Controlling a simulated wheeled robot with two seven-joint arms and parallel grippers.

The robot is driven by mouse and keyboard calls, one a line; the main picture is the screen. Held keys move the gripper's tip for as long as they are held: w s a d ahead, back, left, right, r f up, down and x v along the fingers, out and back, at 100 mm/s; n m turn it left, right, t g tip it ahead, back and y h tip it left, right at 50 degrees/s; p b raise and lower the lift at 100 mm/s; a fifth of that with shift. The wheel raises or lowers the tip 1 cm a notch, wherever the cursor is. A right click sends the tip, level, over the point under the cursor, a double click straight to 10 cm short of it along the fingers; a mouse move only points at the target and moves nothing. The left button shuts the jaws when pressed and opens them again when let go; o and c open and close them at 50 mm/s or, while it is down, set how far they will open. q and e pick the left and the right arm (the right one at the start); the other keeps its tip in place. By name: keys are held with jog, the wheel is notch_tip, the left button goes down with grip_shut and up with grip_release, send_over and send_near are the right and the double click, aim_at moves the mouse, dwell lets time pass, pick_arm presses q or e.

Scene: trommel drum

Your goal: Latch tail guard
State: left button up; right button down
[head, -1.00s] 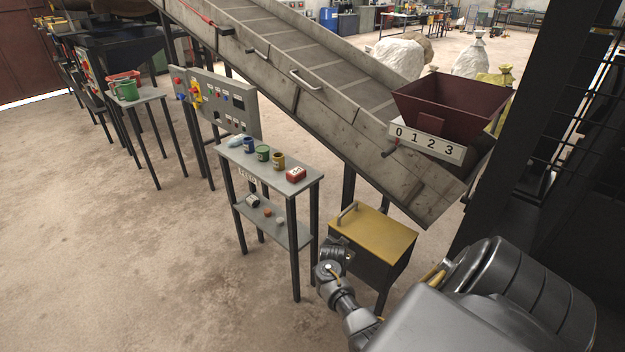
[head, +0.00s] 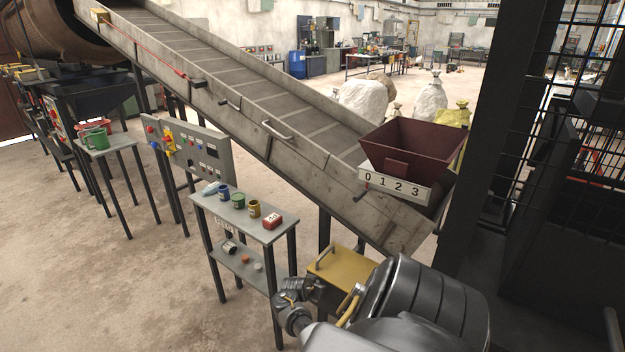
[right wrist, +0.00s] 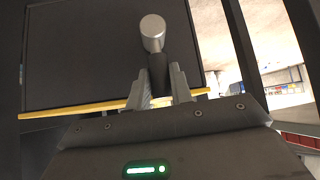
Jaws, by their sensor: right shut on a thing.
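A dark box with a yellow lid (head: 345,268) and a bar handle on top stands below the lower end of the inclined conveyor (head: 262,128). My right gripper (head: 305,288) is at the box's near left side. In the right wrist view its fingers (right wrist: 162,88) are shut on a dark stem (right wrist: 158,70) with a round silver end (right wrist: 152,28). Behind it is a dark panel (right wrist: 85,60) with a yellow edge. I cannot tell whether this panel is the tail guard, or whether the stem is its latch. My left gripper is not in view.
A maroon hopper (head: 415,148) with a number plate sits over the conveyor's low end. A small table (head: 238,216) with cans and a red box stands left of my gripper. A control panel (head: 190,150) is behind it. Dark posts (head: 490,120) stand at the right. Floor is clear at left.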

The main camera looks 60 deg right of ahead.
jog(key=shift+w+d+r, duration=0.1)
jog(key=c, duration=1.3)
grip_release()
jog(key=shift+o, duration=0.2)
jog(key=p+v, duration=0.2)
jog(key=v, duration=0.8)
jog(key=shift+a+r, duration=0.2)
jog(key=shift+a, duration=0.1)
